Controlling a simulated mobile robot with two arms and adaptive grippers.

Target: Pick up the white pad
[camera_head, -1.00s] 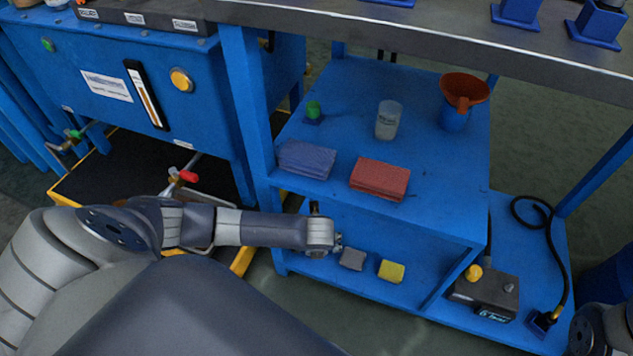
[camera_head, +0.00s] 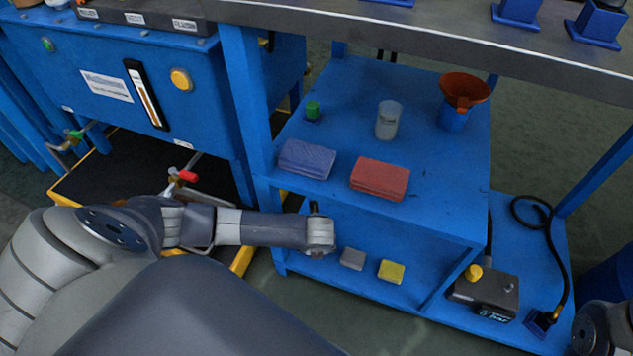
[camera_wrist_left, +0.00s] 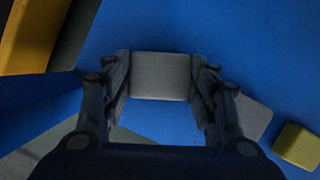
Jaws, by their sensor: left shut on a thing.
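A white pad (camera_wrist_left: 160,76) sits between the two fingers of my left gripper (camera_wrist_left: 160,82) in the left wrist view, with the fingers shut on its left and right sides. It looks light grey in the dim light. In the head view my left wrist is over the left end of the lower blue shelf and hides this pad and the fingers. I cannot tell if the pad touches the shelf. My right gripper is not in view; only part of my right arm shows at the right edge.
On the lower shelf (camera_head: 330,272), a grey pad (camera_head: 352,258) and a yellow pad (camera_head: 391,271) lie right of my left gripper. The upper shelf (camera_head: 430,185) above holds folded blue (camera_head: 307,159) and red (camera_head: 380,180) cloths, a cup (camera_head: 388,120) and an orange funnel (camera_head: 464,90).

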